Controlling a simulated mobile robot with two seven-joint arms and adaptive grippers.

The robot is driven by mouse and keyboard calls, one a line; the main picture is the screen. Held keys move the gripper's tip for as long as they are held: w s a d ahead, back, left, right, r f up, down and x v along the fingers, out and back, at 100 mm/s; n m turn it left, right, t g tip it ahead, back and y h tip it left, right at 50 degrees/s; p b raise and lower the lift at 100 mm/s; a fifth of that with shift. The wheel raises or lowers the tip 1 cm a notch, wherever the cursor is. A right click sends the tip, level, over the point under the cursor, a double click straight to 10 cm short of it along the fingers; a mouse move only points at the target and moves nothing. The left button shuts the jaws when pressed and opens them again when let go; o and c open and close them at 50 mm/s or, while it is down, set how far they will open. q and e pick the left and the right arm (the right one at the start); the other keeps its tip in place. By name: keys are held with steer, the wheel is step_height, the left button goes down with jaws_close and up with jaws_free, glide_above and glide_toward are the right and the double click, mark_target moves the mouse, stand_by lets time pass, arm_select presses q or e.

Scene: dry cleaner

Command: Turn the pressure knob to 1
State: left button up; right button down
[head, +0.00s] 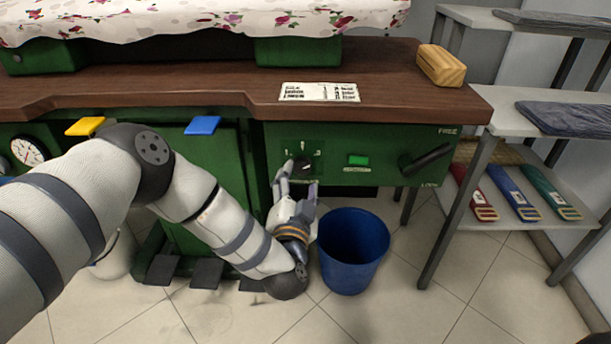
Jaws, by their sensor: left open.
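The pressure knob (302,166) is a small dark knob on the green front panel (385,147) of the machine. Small white marks, too small to read surely, stand around it. My left gripper (295,178) reaches up to the knob from below, its open fingers close around or just in front of it. I cannot tell whether the fingers touch the knob. The knob's lower part and pointer are partly hidden by the fingers. My right gripper is not in view.
A green button (358,160) and a black lever (426,159) sit right of the knob. A blue bin (352,262) stands on the floor beside my left wrist. The wooden ledge (220,82) overhangs the panel, with a label card (319,92) and a yellow block (441,66). A shelf (545,205) stands at right.

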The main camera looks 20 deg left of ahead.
mark_target(302, 169)
arm_select(q)
steer(key=x, duration=0.4)
steer(key=shift+w+b, duration=0.15)
steer(key=shift+b, duration=0.25)
steer(key=c, duration=1.2)
steer(key=shift+o, duration=0.2)
steer(key=shift+n, duration=0.4)
steer(key=n+p, duration=0.1)
steer(key=n, duration=1)
steer(key=shift+f+n+y, duration=0.1)
steer(key=shift+n+y, duration=0.2)
steer(key=shift+y, duration=0.1)
steer(key=n, duration=0.6)
steer(key=shift+f+n, duration=0.1)
steer(key=shift+n, duration=0.2)
steer(key=n, duration=0.5)
steer(key=shift+d+n+y+b, duration=0.1)
steer(key=shift+n+y+b, duration=0.2)
steer(key=shift+b, duration=0.1)
